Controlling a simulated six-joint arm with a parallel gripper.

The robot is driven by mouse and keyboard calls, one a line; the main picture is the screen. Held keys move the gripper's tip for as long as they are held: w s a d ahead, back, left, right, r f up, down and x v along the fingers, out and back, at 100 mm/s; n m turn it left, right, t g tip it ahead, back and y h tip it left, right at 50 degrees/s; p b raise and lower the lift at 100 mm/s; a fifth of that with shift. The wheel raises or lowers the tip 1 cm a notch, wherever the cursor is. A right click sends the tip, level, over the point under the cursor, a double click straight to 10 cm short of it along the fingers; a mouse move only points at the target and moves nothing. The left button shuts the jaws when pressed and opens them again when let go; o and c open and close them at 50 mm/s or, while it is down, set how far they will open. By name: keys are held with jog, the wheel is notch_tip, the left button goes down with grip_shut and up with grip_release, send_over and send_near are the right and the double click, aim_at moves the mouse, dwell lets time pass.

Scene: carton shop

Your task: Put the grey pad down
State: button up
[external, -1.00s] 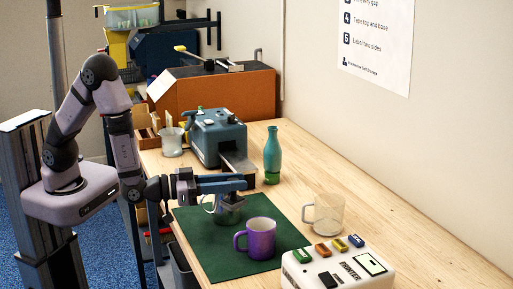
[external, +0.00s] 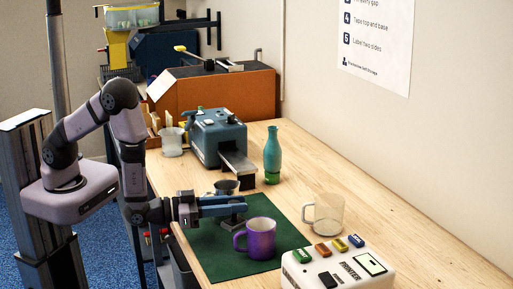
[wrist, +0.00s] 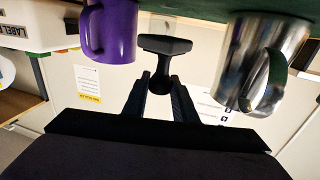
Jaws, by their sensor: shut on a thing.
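The grey pad (wrist: 165,45) is a flat dark slab with a rounded knob-like grip, seen in the wrist view. My gripper (wrist: 159,88) is shut on that grip, one finger on each side. In the external view the pad (external: 232,222) hangs under my gripper (external: 243,204), over the green mat (external: 230,262). In the wrist view a strip of pale background shows between pad and mat, so they look apart. The purple mug (external: 260,240) stands on the mat just right of the pad.
A metal mug (external: 226,186) stands behind my gripper, partly hidden by it; it is large in the wrist view (wrist: 265,60). A glass mug (external: 325,214), a teal bottle (external: 272,155) and a label printer (external: 335,270) stand to the right. The front left of the mat is clear.

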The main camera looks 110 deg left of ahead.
aim_at(233, 216)
jog(key=shift+f, duration=1.85)
jog(key=shift+f, duration=0.2)
jog(key=o, duration=1.1)
jog(key=shift+c, duration=0.2)
jog(key=shift+r, duration=0.15)
jog(key=shift+r+p, duration=0.1)
jog(key=shift+p, duration=0.2)
jog(key=b+v, duration=0.2)
jog(key=v, duration=0.8)
jog(key=shift+d, duration=0.15)
jog(key=shift+o, duration=0.4)
jog(key=shift+p+v, duration=0.45)
jog(key=shift+v, duration=0.55)
